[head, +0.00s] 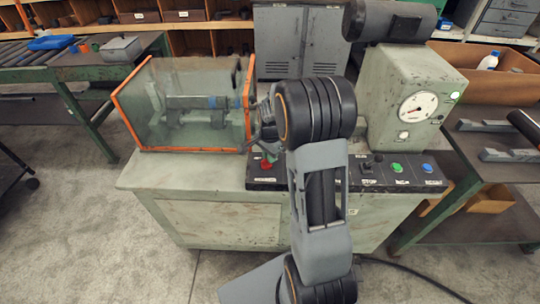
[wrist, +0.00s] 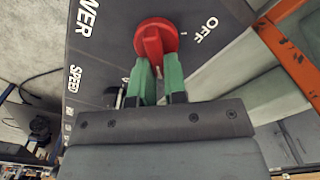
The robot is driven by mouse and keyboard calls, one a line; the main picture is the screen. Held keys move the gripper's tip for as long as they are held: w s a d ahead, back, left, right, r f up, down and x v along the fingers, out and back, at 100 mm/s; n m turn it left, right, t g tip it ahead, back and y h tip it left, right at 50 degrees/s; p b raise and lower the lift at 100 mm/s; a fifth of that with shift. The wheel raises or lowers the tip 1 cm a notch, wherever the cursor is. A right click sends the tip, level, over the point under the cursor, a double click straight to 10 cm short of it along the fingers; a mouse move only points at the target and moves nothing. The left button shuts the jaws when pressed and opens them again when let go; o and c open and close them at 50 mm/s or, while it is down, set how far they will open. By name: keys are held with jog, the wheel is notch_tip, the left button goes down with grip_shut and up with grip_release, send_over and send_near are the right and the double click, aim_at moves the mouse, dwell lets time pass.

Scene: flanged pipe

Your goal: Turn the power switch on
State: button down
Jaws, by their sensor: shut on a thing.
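The power switch is a round red rotary knob (wrist: 156,34) with a raised grip bar across it, on a dark panel. In the head view, the red knob (head: 266,164) is at the panel's left end. In the wrist view, my gripper (wrist: 156,68) has its green fingertips shut on the near end of the bar, one on each side. The word OFF is printed to the right of the knob and a partly cut-off POWER to its left. The bar runs roughly up and down in the wrist view, not plainly toward OFF. My arm hides most of the gripper in the head view.
An orange-framed clear guard (head: 190,100) stands close behind the switch. A gauge housing (head: 405,95) rises on the right.

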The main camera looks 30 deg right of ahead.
aim_at(270, 172)
jog(key=c, duration=1.2)
grip_release()
jog(key=shift+o, duration=0.2)
notch_tip(270, 172, up, 14)
jog(key=shift+f, duration=0.1)
jog(key=s+a+r+n+t+p, duration=0.1)
jog(key=s+a+n, duration=0.4)
jog(key=s+n, duration=0.2)
jog(key=s+a+r+n+t+p, duration=0.1)
jog(key=s+a+n+t, duration=0.1)
jog(key=s+a+n, duration=0.4)
jog(key=s+n, duration=0.2)
jog(key=s, duration=0.1)
jog(key=shift+s+a+t+p, duration=0.25)
jog(key=shift+s+t+p, duration=0.05)
jog(key=shift+s, duration=0.05)
